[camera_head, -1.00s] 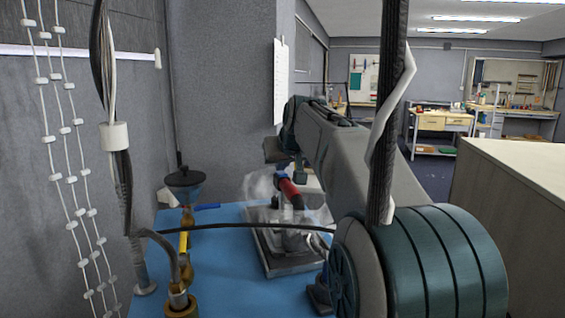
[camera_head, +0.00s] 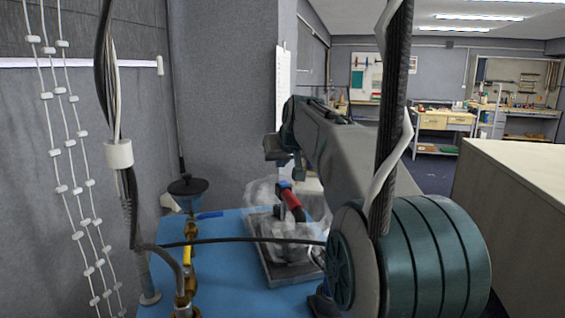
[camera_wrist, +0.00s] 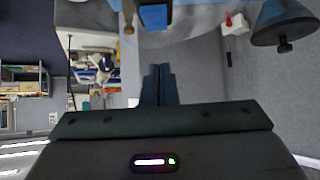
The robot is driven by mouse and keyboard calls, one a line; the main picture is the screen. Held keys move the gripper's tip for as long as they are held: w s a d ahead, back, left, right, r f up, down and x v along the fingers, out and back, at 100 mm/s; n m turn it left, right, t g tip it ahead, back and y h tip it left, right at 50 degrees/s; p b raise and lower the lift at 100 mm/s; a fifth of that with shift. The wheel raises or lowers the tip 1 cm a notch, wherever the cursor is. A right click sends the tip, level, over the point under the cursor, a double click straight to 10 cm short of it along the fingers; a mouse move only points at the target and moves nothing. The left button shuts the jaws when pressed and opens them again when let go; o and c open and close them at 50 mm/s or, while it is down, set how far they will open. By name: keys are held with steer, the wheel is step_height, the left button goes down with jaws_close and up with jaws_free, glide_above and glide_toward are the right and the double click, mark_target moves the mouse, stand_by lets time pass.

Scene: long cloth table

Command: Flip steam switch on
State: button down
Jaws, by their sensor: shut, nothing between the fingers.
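An iron (camera_head: 289,202) with a red handle and a blue end stands on a dark flat rest (camera_head: 272,270) on the blue table (camera_head: 225,270) in the head view, with pale steam-like haze around it. A small white box (camera_wrist: 235,25) with a red part shows at the top of the wrist view; I cannot tell whether it is the steam switch. My gripper (camera_wrist: 160,69) is shut and empty, its fingers together. A blue block (camera_wrist: 153,16) shows beyond the fingertips in the wrist view.
A dark cable (camera_head: 240,240) crosses above the table. Brass fittings with a yellow handle (camera_head: 189,244) and a blue handle (camera_head: 210,215) stand at the left, near a dark funnel-like part (camera_head: 187,186). A pale cabinet (camera_head: 515,190) is at the right.

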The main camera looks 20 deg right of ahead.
steer(key=s+r, duration=0.6)
steer(key=r, duration=0.3)
steer(key=shift+a+r, duration=0.15)
steer(key=shift+a, duration=0.15)
